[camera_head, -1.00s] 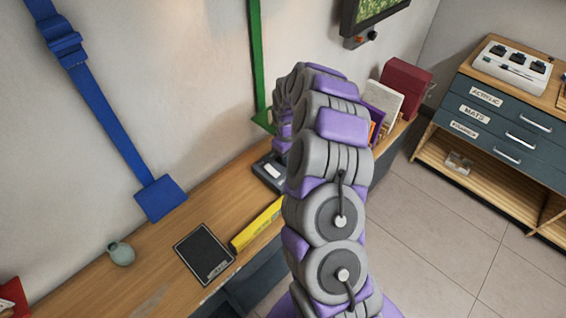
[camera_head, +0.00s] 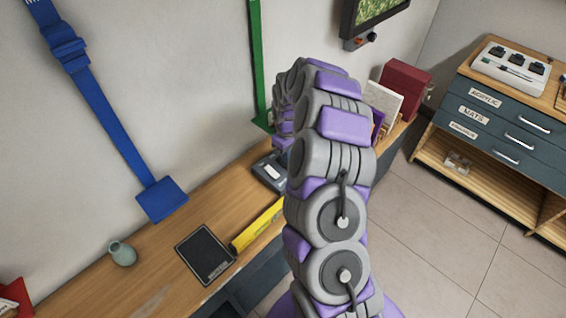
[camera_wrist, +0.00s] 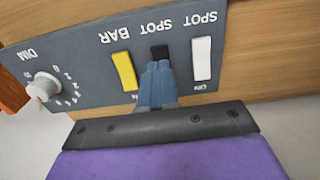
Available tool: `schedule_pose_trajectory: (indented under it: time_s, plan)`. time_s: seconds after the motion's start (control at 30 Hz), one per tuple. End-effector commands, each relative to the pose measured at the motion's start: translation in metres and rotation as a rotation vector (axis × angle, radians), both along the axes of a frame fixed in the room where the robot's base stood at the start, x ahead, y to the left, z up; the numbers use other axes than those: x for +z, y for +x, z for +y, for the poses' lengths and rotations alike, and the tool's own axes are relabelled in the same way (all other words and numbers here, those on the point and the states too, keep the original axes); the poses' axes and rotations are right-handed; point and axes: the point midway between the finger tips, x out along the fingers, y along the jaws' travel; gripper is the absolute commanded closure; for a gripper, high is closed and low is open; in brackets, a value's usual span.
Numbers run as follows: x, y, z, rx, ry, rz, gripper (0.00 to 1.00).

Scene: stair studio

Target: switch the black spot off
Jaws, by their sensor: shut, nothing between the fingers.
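The grey switch panel (camera_wrist: 85,72) fills the upper part of the wrist view, its lettering upside down. The black spot switch (camera_wrist: 159,51) is in its middle, between a yellow bar switch (camera_wrist: 124,71) and a white spot switch (camera_wrist: 201,58). My gripper (camera_wrist: 157,68) is shut and empty, its fingertips over the lower part of the black switch and hiding it. I cannot tell whether they touch it. In the head view the panel (camera_head: 271,173) lies on the wooden bench, partly behind my arm, and my gripper is hidden.
A white dimmer knob (camera_wrist: 42,88) sits at the panel's left end.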

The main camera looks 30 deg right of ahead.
Motion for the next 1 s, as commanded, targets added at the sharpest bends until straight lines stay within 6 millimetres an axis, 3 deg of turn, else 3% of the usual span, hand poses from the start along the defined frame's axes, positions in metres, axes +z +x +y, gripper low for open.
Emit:
schedule_pose_trajectory:
  time_s: [0.53, 1.0]
  plan:
    - [0.04, 0.0, 0.0, 0.001, -0.001, 0.002, 1.0]
    - [0.041, 0.0, 0.0, 0.001, -0.001, 0.002, 1.0]
